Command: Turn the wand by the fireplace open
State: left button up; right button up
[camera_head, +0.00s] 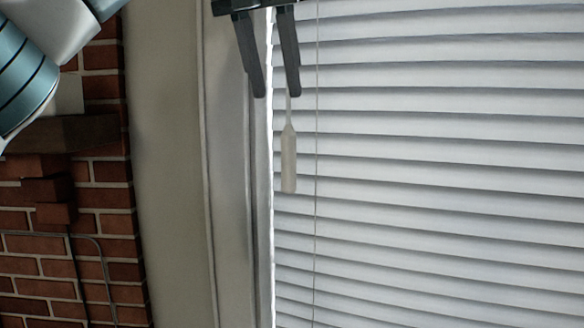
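The wand (289,158) hangs upright in front of the window blinds, near their left edge. Its pale, wider handle end shows below a thin rod. My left gripper (277,94) is at the top of the view, with two dark fingers pointing down and a clear gap between them. The right finger overlaps the thin rod just above the handle; I cannot tell whether they touch. Nothing shows between the fingertips. The upper part of the wand is hidden behind the gripper or out of view. My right gripper is not in view.
The blinds (440,185) fill the right side, with slats nearly closed. A thin cord (316,200) hangs just right of the wand. The window frame (228,200) stands to the left. The brick fireplace (100,225) with a brown ledge (85,132) is at far left.

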aim_at(292, 167)
pick_arm(q)
jog(key=p+x, duration=0.2)
jog(key=x, duration=1.4)
jog(key=shift+f, duration=0.1)
grip_shut()
